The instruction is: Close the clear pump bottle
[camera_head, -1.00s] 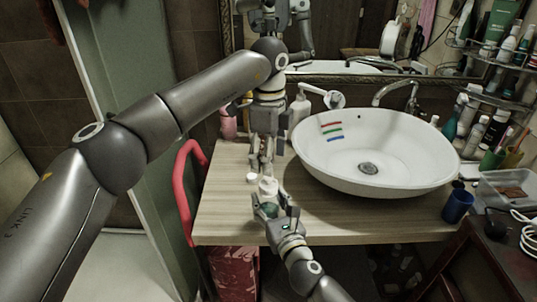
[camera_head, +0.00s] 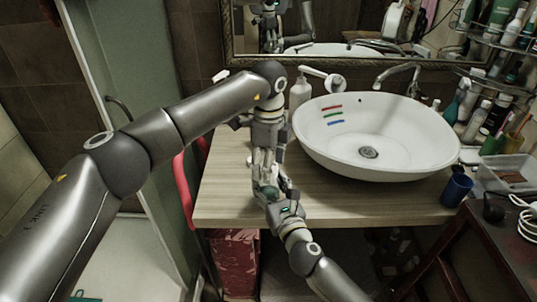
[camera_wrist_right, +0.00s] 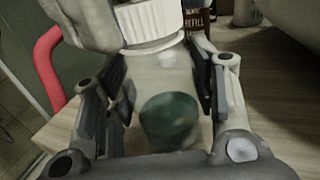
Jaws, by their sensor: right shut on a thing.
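The clear pump bottle (camera_wrist_right: 163,78) is see-through, with a dark green patch low in it and a white ribbed collar (camera_wrist_right: 150,20) on top. It stands between the fingers of my right gripper (camera_head: 271,191), which is shut on it near the front edge of the counter. My left gripper (camera_head: 264,170) reaches down from above, right at the bottle's top. It hides the top in the head view, so I cannot tell whether its fingers are shut on anything. A grey shape, perhaps part of it, fills the upper left of the right wrist view.
A white basin (camera_head: 440,151) takes up the counter's right. A white pump bottle (camera_head: 300,91) stands behind the grippers. A small white piece (camera_head: 250,161) lies left of the grippers. Bare wood (camera_head: 335,205) lies in front of the basin.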

